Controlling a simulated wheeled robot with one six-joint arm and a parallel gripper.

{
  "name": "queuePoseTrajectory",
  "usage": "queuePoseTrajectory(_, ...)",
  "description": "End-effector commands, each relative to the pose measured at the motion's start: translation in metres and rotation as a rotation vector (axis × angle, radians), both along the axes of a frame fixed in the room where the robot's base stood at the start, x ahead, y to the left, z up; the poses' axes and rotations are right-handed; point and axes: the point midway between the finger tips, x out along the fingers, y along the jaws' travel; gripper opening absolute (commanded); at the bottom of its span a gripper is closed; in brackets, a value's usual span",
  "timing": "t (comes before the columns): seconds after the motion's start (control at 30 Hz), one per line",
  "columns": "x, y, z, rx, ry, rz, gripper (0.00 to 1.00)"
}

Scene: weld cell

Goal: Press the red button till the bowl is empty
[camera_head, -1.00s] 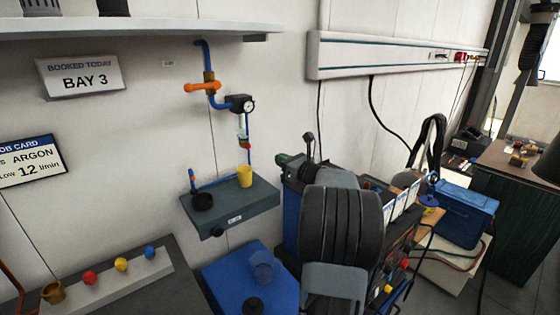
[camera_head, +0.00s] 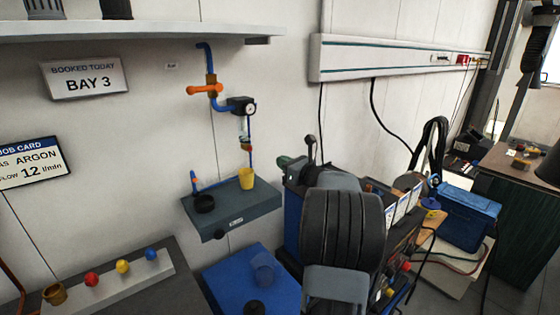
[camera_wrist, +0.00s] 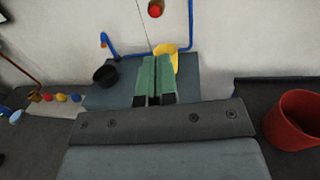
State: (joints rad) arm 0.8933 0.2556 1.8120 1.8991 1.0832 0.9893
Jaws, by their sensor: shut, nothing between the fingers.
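A red round button (camera_head: 91,279) sits on a pale strip at lower left, beside a yellow and a blue one. It also shows small at the left of the wrist view (camera_wrist: 47,97). My gripper (camera_wrist: 156,62) has green fingers, shut and empty. In the wrist view they overlap the shelf and the lower part of a yellow cup, well right of the buttons. I cannot tell whether they touch anything.
A yellow cup (camera_head: 247,178) stands on the grey shelf (camera_head: 240,217) under the blue pipe and gauge. A blue box (camera_head: 230,285) stands below the shelf. A red bucket (camera_wrist: 295,120) is right in the wrist view.

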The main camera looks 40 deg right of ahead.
Motion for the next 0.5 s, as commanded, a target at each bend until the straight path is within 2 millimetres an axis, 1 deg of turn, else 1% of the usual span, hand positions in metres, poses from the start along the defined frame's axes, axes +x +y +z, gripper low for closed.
queuePoseTrajectory(0.17,0.0,0.001,0.0,-0.002,0.001,0.002,0.0)
queuePoseTrajectory(0.23,0.002,0.009,-0.001,-0.024,0.014,0.02,0.0)
queuePoseTrajectory(0.27,0.003,0.017,-0.001,-0.046,0.023,0.037,0.0)
queuePoseTrajectory(0.33,0.006,0.046,-0.005,-0.132,0.065,0.105,0.0)
queuePoseTrajectory(0.37,0.007,0.063,-0.007,-0.188,0.088,0.147,0.0)
queuePoseTrajectory(0.4,0.007,0.091,-0.013,-0.276,0.123,0.215,0.0)
queuePoseTrajectory(0.47,0.002,0.137,-0.023,-0.444,0.175,0.343,0.0)
queuePoseTrajectory(0.5,-0.006,0.169,-0.032,-0.574,0.206,0.44,0.0)
